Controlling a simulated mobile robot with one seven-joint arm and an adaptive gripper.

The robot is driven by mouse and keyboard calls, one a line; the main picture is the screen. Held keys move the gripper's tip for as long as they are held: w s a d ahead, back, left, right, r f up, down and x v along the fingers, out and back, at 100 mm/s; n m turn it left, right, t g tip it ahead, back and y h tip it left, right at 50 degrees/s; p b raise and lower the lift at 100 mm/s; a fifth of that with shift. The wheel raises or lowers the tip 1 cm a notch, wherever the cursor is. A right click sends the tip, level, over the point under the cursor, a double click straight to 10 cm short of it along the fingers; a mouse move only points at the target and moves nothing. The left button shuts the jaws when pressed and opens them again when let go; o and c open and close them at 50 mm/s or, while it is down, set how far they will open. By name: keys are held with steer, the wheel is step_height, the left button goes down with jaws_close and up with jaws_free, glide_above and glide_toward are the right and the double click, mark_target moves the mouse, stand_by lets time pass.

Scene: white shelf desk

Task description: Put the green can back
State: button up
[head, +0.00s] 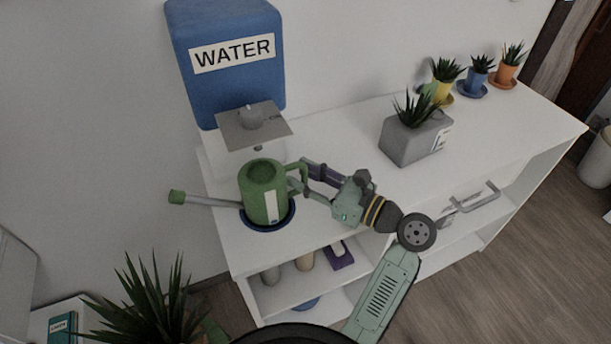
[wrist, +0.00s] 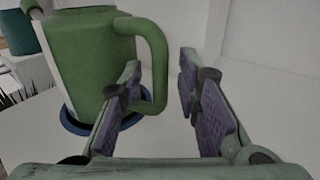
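The green can (head: 262,192) is a watering can with a white stripe, a long spout to the left and a handle on the right. It stands upright on a round blue dish (head: 284,220) on the white shelf desk, below the water dispenser. In the wrist view, the can (wrist: 85,55) fills the upper left, with the dish (wrist: 72,122) under it. My gripper (head: 304,177) is at the handle side. Its purple-padded fingers (wrist: 160,82) are apart, with a clear gap; the handle shows by the left finger. I cannot tell whether they touch.
The blue water tank (head: 228,85) stands on a white dispenser behind the can. A grey planter (head: 412,140) is to the right on the desk top, with several small potted plants beyond. A leafy plant (head: 155,305) is at the lower left. The desk top between can and planter is free apart from my arm.

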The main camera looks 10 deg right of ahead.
steer(key=shift+r, duration=0.25)
steer(key=b+v, duration=0.1)
steer(key=v, duration=1.1)
steer(key=shift+b, duration=0.35)
steer(key=shift+o, duration=0.2)
